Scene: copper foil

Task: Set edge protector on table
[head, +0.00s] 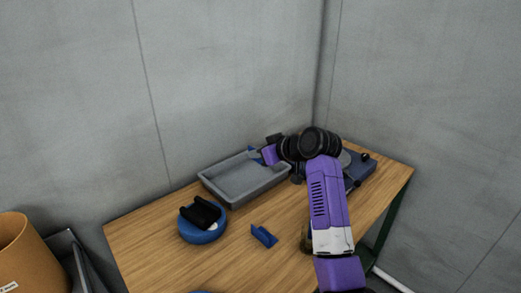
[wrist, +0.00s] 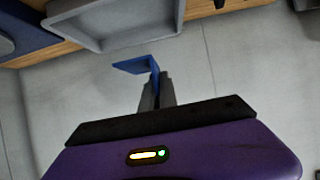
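A blue, L-shaped edge protector (wrist: 133,66) is between my gripper's fingers (wrist: 154,92) in the wrist view. The fingers look closed on its upright leg, and its other leg sticks out to the left. In the head view, this held edge protector (head: 254,153) shows small and partly hidden at the far rim of the grey tray (head: 217,191). My gripper (head: 263,154) is there too, mostly covered by my purple arm. A second blue, angled piece of similar look (head: 264,236) lies on the wooden table (head: 165,245), in front of the tray.
A dark blue device (head: 361,166) sits at the table's right end. Grey walls close in behind. A tan cylinder (head: 12,250) stands left of the table.

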